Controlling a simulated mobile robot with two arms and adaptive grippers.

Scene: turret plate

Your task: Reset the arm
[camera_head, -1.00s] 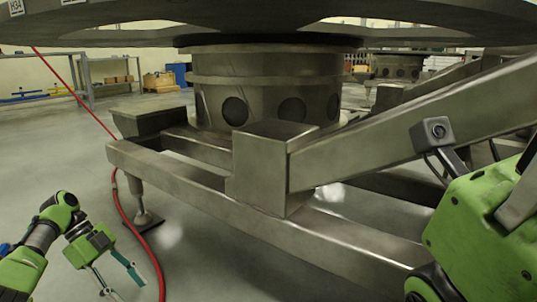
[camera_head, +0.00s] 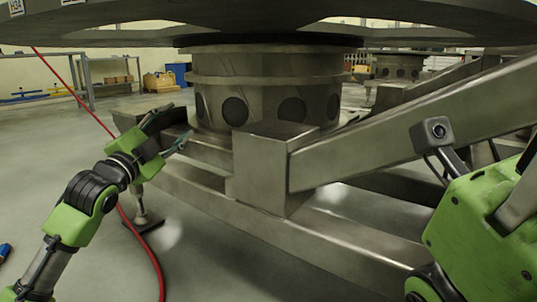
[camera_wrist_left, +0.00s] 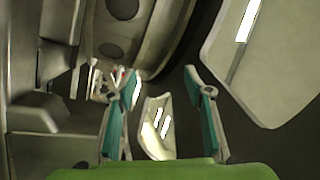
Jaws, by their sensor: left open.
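My left arm, green and black, reaches up from the lower left in the head view. Its gripper (camera_head: 174,128) is in front of the left end of the grey steel base frame (camera_head: 300,233). The gripper is open, with its teal-padded fingers apart. In the left wrist view the gripper (camera_wrist_left: 163,75) shows both fingers spread with nothing between them. I cannot tell how close the fingers are to the frame. A green part of my right arm shows at the right edge, but its gripper is out of view.
A round turret column (camera_head: 265,95) stands on the frame under a wide overhead disc (camera_head: 270,30). A thick steel beam (camera_head: 420,118) slopes up to the right. A red hose (camera_head: 148,250) runs along the floor. Open floor (camera_head: 45,170) lies at the left.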

